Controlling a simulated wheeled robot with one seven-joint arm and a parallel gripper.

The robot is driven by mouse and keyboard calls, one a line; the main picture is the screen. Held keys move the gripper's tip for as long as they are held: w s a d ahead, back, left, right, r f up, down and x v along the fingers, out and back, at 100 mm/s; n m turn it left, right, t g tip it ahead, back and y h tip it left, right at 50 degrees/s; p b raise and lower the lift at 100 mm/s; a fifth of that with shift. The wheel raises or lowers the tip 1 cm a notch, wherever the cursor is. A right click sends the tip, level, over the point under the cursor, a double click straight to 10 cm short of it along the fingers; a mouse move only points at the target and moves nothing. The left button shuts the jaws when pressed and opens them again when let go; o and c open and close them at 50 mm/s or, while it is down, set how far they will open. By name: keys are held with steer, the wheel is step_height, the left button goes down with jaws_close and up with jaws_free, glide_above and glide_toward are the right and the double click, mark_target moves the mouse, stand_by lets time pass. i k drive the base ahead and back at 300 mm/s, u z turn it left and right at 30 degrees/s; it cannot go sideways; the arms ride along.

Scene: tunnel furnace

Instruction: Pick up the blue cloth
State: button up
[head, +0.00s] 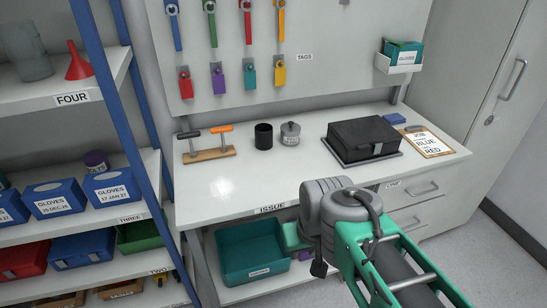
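No item here is plainly a blue cloth. A small flat blue item (394,119) lies on the workbench behind the black case, and it may be a folded cloth. The fingers of my gripper do not show.
The workbench (225,190) holds a black case (365,137), a clipboard (430,142), a black cup (263,136), a lidded grey pot (290,133) and a stand with two T-handles (209,154). Its front left is clear. A teal bin (250,252) sits below. Shelves stand left.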

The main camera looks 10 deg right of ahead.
mark_target(392, 119)
steer(key=z, duration=0.7)
steer(key=k, duration=0.95)
steer(key=z, duration=3.65)
steer(key=i, duration=0.1)
steer(key=u, duration=1.95)
steer(key=i, duration=1.55)
steer(key=u, duration=0.65)
steer(key=i, duration=0.8)
steer(key=u, duration=1.6)
steer(key=i, duration=1.15)
steer(key=u, duration=0.35)
